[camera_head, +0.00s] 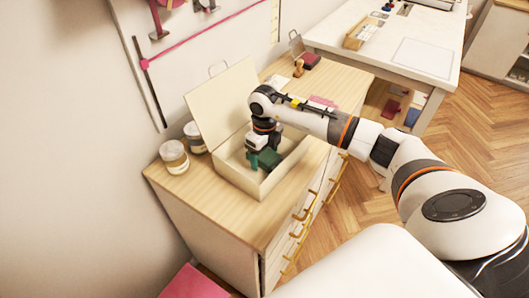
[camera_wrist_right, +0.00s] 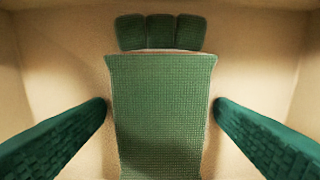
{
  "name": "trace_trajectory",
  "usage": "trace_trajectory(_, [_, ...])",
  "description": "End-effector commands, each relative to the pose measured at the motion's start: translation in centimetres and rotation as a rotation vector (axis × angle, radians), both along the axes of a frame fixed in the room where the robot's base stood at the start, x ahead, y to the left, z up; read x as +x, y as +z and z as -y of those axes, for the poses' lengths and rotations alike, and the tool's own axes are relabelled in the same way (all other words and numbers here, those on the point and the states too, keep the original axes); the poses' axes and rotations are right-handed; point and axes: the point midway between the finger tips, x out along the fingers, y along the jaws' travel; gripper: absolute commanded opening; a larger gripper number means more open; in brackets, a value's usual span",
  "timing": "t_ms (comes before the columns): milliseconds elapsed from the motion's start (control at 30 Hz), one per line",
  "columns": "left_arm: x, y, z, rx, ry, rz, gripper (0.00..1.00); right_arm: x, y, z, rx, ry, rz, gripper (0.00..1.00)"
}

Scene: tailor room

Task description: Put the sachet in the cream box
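The cream box (camera_head: 236,174) stands on the wooden cabinet with its lid (camera_head: 222,103) raised at the back. My right gripper (camera_head: 264,160) reaches down into it from above. In the right wrist view, the green woven sachet (camera_wrist_right: 160,105) lies flat inside the box, its gathered top at the far end. The open green fingers of my right gripper (camera_wrist_right: 160,108) are on either side of the sachet, the tips close to its edges with a narrow strip of box floor showing beside them. In the head view the gripper mostly hides the sachet. My left gripper is not in view.
Two jars (camera_head: 174,157) stand left of the box by the wall. A stamp (camera_head: 298,68) and small items lie behind it on the cabinet top (camera_head: 180,190). A white table (camera_head: 390,45) is farther back. Box walls closely surround my right gripper.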

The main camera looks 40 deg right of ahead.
Motion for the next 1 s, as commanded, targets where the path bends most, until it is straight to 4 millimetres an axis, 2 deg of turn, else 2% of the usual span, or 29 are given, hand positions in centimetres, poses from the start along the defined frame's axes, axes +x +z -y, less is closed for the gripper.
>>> trace_trajectory(300, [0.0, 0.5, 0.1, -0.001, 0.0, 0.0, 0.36, 0.0, 0.6, 0.0, 0.0, 0.0, 0.0, 0.78])
trace_trajectory(367, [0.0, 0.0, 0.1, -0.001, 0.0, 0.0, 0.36, 0.1, 0.9, 0.0, 0.0, 0.0, 0.003, 0.78])
trace_trajectory(467, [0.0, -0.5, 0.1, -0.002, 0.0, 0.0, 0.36, 0.1, 2.5, 0.1, 0.0, 0.0, 0.005, 0.78])
trace_trajectory(800, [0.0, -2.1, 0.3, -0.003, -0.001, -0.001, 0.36, 0.1, 9.7, 0.0, 0.0, 0.001, 0.005, 0.78])
trace_trajectory(1000, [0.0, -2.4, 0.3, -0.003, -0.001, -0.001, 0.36, 0.1, 11.9, 0.0, 0.001, 0.0, 0.002, 0.78])
